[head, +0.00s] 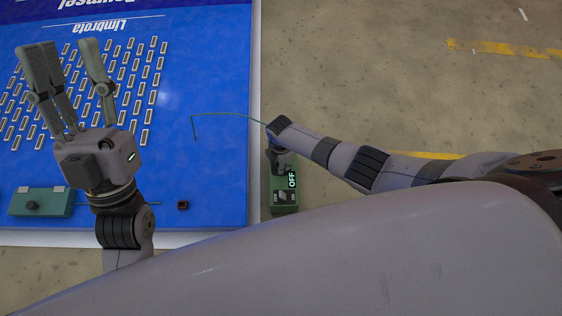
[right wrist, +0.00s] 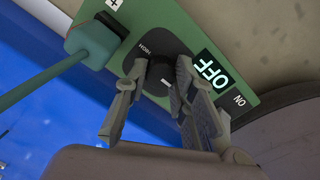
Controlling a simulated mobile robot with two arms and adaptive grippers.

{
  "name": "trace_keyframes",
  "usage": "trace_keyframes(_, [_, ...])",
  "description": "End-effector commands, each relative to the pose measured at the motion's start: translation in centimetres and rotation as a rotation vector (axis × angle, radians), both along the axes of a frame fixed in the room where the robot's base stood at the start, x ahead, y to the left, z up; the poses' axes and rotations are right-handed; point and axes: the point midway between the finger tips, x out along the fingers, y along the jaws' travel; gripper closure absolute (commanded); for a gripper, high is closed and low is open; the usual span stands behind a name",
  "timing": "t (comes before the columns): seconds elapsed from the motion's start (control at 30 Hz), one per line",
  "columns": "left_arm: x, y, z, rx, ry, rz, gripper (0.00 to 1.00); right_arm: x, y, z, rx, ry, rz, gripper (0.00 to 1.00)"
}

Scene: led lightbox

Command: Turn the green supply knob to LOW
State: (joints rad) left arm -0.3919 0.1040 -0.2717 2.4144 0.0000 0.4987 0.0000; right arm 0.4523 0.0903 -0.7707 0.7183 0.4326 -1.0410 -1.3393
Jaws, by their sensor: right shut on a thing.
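The green supply box (head: 286,205) lies beside the blue panel, and its lit display (head: 292,180) reads OFF. In the right wrist view the green supply box (right wrist: 190,20) shows a round black knob (right wrist: 158,80) on a dark dial with small labels. I cannot tell where the knob points. My right gripper (right wrist: 160,68) has its fingers on either side of the knob, closed on it; the fingers hide part of the dial. In the head view my right arm covers the knob. My left gripper (head: 72,52) is open and empty above the blue panel.
The blue panel (head: 215,60) carries rows of small light strips (head: 150,95). A second green box (head: 40,203) with a dark knob sits at its lower left, near a small dark red part (head: 183,205). A thin green cable (head: 225,114) runs to the supply side. Concrete floor is clear at right.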

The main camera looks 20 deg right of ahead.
Motion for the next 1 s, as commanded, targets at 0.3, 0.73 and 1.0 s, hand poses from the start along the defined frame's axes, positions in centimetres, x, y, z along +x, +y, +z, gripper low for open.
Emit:
trace_keyframes(0.3, [-0.56,0.12,0.38,-0.01,-0.039,-0.002,0.6,-0.08,0.29,0.01,0.005,0.001,0.138,1.0])
trace_keyframes(0.73, [-0.77,0.15,0.6,-0.014,-0.054,-0.002,0.6,-0.13,0.37,0.03,0.007,0.002,0.174,1.0])
trace_keyframes(1.0, [-0.69,0.13,0.54,-0.013,-0.049,-0.003,0.6,-0.12,0.34,0.02,0.006,0.002,0.174,0.69])
